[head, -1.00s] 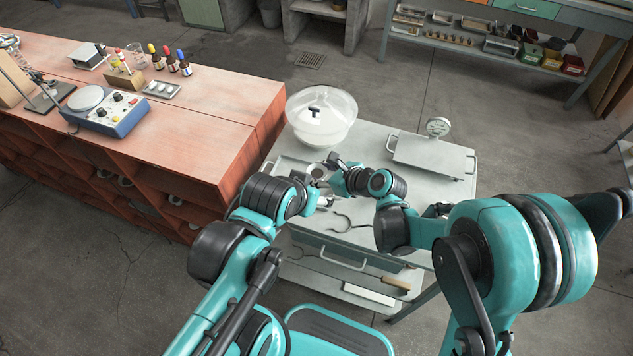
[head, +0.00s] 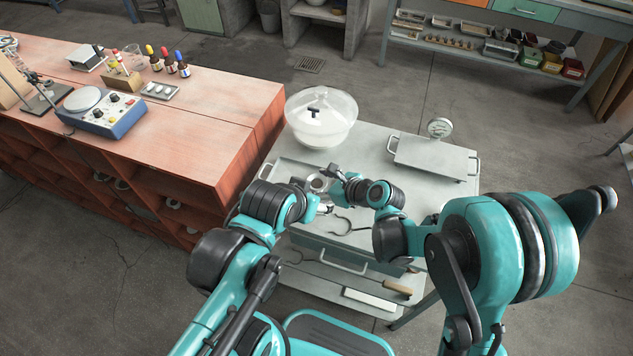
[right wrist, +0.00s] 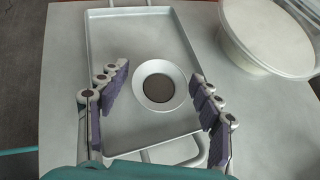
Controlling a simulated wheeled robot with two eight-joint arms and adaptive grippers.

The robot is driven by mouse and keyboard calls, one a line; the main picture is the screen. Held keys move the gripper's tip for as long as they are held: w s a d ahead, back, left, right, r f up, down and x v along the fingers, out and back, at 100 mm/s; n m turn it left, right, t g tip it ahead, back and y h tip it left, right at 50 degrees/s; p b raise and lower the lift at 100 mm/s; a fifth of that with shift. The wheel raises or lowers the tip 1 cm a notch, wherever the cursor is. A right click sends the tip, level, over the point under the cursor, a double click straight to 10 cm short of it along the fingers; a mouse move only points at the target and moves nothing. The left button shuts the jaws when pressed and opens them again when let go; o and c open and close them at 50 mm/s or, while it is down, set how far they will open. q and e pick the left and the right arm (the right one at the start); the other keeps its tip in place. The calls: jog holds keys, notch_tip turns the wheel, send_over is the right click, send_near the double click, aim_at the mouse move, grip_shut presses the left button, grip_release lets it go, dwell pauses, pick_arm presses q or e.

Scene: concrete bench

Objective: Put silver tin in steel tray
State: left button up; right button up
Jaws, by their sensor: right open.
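The silver tin (right wrist: 160,85), round with a bright rim and a dark centre, lies within the outline of the steel tray (right wrist: 108,45), near its close end, in the right wrist view. It appears to sit on the tray floor. My right gripper (right wrist: 161,98) is open, its fingers on either side of the tin with a gap at each. In the head view the tin (head: 318,184) shows small beside the right fingers, and the tray (head: 285,168) is partly hidden by my left arm. My left gripper (head: 325,208) is near the tray's front; its jaws are too small to read.
A lidded clear bowl (head: 320,118) stands behind the tray on the grey cart. A grey box with handles and a gauge (head: 432,158) stands at the right. A dark curved tool (head: 345,226) lies near the cart's front. The orange bench (head: 200,135) adjoins at left.

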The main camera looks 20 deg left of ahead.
jog(key=shift+d+r+p, duration=0.25)
jog(key=shift+r+p, duration=0.05)
jog(key=shift+r, duration=0.1)
jog(key=p+v, duration=0.3)
jog(key=v, duration=0.8)
jog(key=shift+s, duration=0.15)
jog(key=shift+d+r, duration=0.15)
jog(key=shift+d, duration=0.05)
jog(key=s+d+r+n+t+h, duration=0.1)
jog(key=s+d+r+n+h, duration=0.1)
jog(key=d+n, duration=0.5)
jog(key=s+d+r+n+t+h, duration=0.1)
jog(key=s+d+r+n+h, duration=0.2)
jog(key=d+n, duration=0.4)
jog(key=s+d+r+n+t+h, duration=0.1)
jog(key=s+d+r+n+h, duration=0.2)
jog(key=d+n, duration=0.4)
jog(key=s+d+h, duration=0.1)
jog(key=d+h, duration=0.1)
jog(key=d, duration=0.7)
jog(key=shift+r+n+h, duration=0.2)
jog(key=shift+n+h, duration=0.1)
jog(key=shift+n, duration=0.1)
